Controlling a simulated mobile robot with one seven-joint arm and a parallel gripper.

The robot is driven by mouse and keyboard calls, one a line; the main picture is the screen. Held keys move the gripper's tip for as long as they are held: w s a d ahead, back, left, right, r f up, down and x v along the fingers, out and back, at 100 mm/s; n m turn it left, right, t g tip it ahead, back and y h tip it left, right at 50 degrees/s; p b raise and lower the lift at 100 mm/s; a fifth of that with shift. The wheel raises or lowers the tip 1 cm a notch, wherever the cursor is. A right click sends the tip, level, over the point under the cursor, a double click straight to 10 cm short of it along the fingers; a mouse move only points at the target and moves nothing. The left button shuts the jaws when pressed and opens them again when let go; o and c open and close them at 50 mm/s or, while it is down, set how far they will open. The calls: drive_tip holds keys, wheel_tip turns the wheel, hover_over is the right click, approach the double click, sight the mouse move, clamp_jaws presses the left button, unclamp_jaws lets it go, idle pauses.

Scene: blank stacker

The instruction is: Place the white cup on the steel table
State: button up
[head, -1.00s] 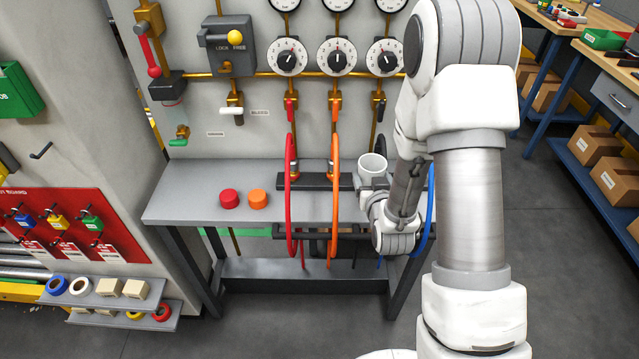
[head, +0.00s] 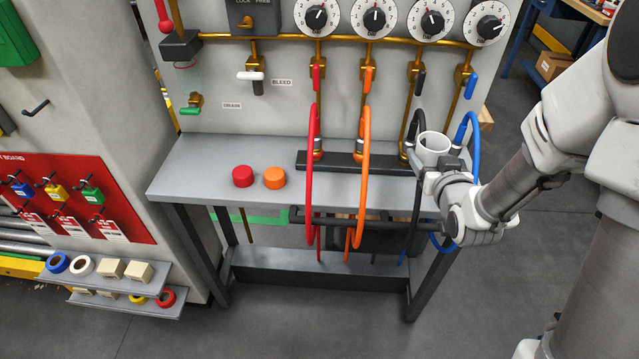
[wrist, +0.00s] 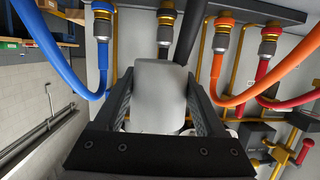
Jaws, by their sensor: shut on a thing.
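The white cup (head: 434,152) is upright with its open rim up, at the right end of the steel table (head: 215,160) in the head view. My gripper (head: 432,176) is shut on it from the front. In the wrist view the white cup (wrist: 160,100) sits between the two dark fingers of my gripper (wrist: 160,82). The cup's base is hidden by the gripper in the head view, so I cannot tell whether it touches the table.
Black hose (head: 414,170) and blue hose (head: 474,150) flank the cup closely. Orange hose (head: 363,190) and red hose (head: 311,180) hang farther left. A red cap (head: 243,176) and an orange cap (head: 274,178) stand on the table. The table's left part is otherwise clear.

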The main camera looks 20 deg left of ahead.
drive_tip(key=a+f+b, duration=0.2)
drive_tip(key=a, duration=0.3)
drive_tip(key=a+f+n+y+b, duration=0.1)
drive_tip(key=a+f+b, duration=0.1)
drive_tip(key=a, duration=0.3)
drive_tip(key=a+f+y+b, duration=0.1)
drive_tip(key=a+f+b, duration=0.1)
drive_tip(key=a, duration=0.3)
drive_tip(key=shift+w+a+f+n+g, duration=0.1)
drive_tip(key=shift+a+f+n+g, duration=0.1)
drive_tip(key=shift+f, duration=0.25)
drive_tip(key=shift+w+a+f+n+g, duration=0.1)
drive_tip(key=shift+f+g, duration=0.1)
drive_tip(key=shift+f, duration=0.2)
drive_tip(key=shift+d+f+b, duration=0.1)
drive_tip(key=shift+f+b, duration=0.45)
drive_tip(key=shift+f, duration=1.4)
drive_tip(key=shift+f+b, duration=0.25)
drive_tip(key=shift+b, duration=0.05)
drive_tip(key=o, duration=1.3)
drive_tip(key=shift+r, duration=0.1)
